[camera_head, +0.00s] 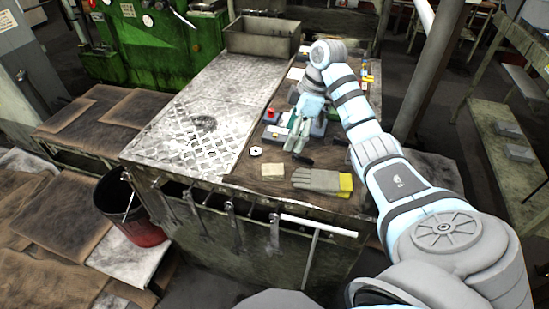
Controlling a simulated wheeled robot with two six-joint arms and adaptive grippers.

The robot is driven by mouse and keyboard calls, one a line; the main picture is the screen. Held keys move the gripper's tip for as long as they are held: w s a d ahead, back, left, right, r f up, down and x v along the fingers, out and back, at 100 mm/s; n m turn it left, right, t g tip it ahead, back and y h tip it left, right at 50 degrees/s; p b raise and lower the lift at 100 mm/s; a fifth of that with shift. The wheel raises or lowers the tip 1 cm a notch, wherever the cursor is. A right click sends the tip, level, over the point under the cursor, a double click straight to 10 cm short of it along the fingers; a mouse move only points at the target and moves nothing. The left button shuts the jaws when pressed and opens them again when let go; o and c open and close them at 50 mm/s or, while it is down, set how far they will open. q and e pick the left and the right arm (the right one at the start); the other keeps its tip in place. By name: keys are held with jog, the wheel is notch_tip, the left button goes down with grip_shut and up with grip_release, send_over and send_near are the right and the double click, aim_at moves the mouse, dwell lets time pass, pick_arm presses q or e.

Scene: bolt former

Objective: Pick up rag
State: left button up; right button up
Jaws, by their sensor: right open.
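My right gripper (297,143) is open above the right part of the workbench, its fingers pointing down over a cluster of small items. I cannot make out a rag with certainty. A small flat beige square (272,170) lies on the bench in front of the gripper, and I cannot tell whether it is cloth or paper. A pair of grey and yellow gloves (322,182) lies near the front edge, apart from the gripper. The gripper and arm hide part of the bench behind them. My left gripper is not in view.
The workbench has a metal plate (197,125) on its left and a grey bin (262,38) at the back. A white ring (256,151) and a red-topped item (271,114) lie near the gripper. Tools hang along the front edge. A red bucket (140,230) stands left.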

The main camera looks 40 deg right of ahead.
jog(key=b, duration=0.5)
send_over(274, 168)
jog(key=s+d, duration=0.2)
jog(key=f, duration=0.7)
jog(key=shift+w+f, duration=0.25)
jog(key=x, duration=0.2)
jog(key=p+x, duration=0.1)
jog(key=x, duration=0.2)
jog(key=shift+w+a, duration=0.1)
jog(key=shift+a, duration=0.15)
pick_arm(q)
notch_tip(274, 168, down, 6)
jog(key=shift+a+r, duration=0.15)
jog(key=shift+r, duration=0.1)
pick_arm(e)
jog(key=shift+w+a+f, duration=0.1)
jog(key=shift+a+f, duration=0.1)
jog(key=shift+f, duration=0.15)
jog(key=c, duration=1)
